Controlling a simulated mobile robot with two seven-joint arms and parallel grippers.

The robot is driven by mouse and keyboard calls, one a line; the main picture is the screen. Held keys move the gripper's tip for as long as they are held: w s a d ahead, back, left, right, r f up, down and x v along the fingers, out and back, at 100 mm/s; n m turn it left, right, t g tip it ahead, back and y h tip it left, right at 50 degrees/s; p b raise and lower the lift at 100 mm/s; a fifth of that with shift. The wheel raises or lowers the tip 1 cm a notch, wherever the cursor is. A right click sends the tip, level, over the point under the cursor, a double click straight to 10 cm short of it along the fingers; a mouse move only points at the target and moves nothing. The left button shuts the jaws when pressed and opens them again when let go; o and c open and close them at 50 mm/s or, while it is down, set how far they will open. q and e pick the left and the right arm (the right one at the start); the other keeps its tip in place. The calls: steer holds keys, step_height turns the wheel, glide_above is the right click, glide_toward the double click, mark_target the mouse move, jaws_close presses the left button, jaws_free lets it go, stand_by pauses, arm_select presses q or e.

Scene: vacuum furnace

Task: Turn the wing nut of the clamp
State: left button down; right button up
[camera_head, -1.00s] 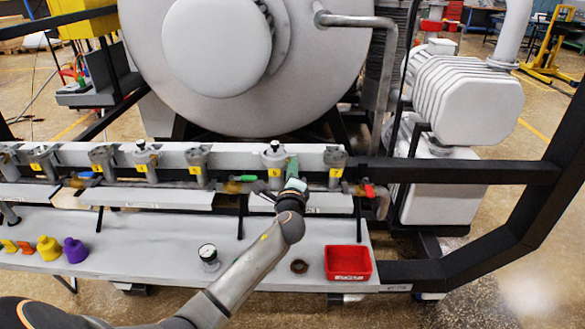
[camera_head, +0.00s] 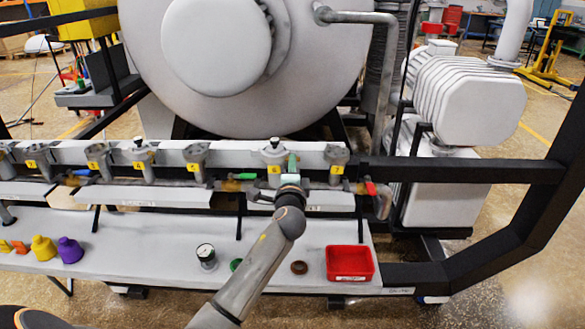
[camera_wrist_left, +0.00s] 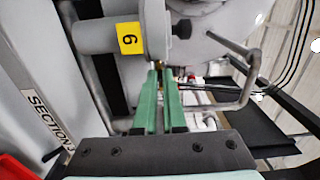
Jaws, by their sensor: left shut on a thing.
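My left gripper (camera_head: 292,165) is at the pipe row, beside the grey fitting with a yellow number label (camera_head: 274,170). In the left wrist view its green fingers (camera_wrist_left: 160,72) are close together, their tips at a small brass-coloured piece below the fitting (camera_wrist_left: 112,36). This piece appears to be the clamp's wing nut, mostly hidden by the fingers. The rest of the clamp cannot be made out clearly. My right gripper is not in view.
A grey shelf (camera_head: 130,240) below carries a red bin (camera_head: 349,264), a brown ring (camera_head: 299,267), a green ring (camera_head: 236,265), a gauge (camera_head: 206,254) and a purple part (camera_head: 70,250). A red-handled valve (camera_head: 371,188) and black frame (camera_head: 460,171) are to the right.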

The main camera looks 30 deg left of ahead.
arm_select(q)
steer(key=c, duration=1.4)
jaws_free()
steer(key=o, duration=0.4)
steer(key=shift+s+d, duration=0.35)
steer(key=shift+s, duration=0.15)
steer(key=v, duration=1.1)
steer(key=shift+s+d, duration=0.15)
